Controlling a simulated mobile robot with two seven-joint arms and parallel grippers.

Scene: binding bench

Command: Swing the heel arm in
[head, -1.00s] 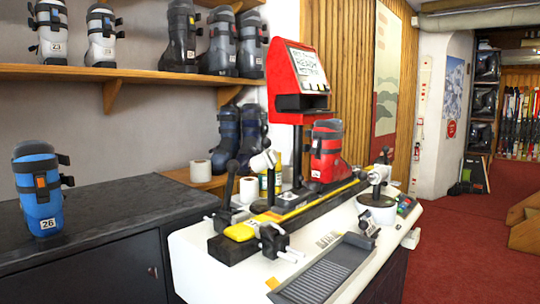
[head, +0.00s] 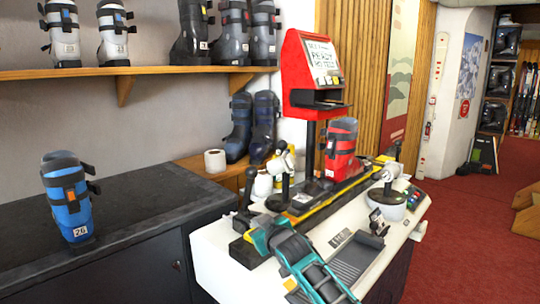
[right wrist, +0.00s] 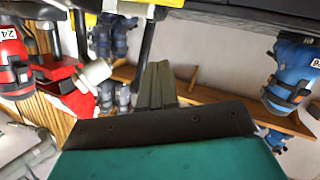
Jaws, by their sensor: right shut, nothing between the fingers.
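The red boot (head: 341,150) stands upright on the black-and-yellow rail of the white bench (head: 215,262). A black swing arm with a white cylinder (head: 281,164) stands left of the boot. Another white cylinder on a black arm (head: 391,172) stands right of it, on a round white base. I cannot tell for sure which is the heel arm. My teal right gripper (head: 262,232) is over the bench's near-left end, shut and empty. In the right wrist view its closed fingers (right wrist: 157,82) point towards the bench, apart from a white cylinder (right wrist: 97,73). My left gripper is out of view.
A red display unit (head: 312,75) rises behind the boot. A grey ribbed tray (head: 358,258) lies at the bench front, partly behind my arm. A blue boot (head: 70,200) stands on the dark counter (head: 150,205) at left. Red carpet is clear at right.

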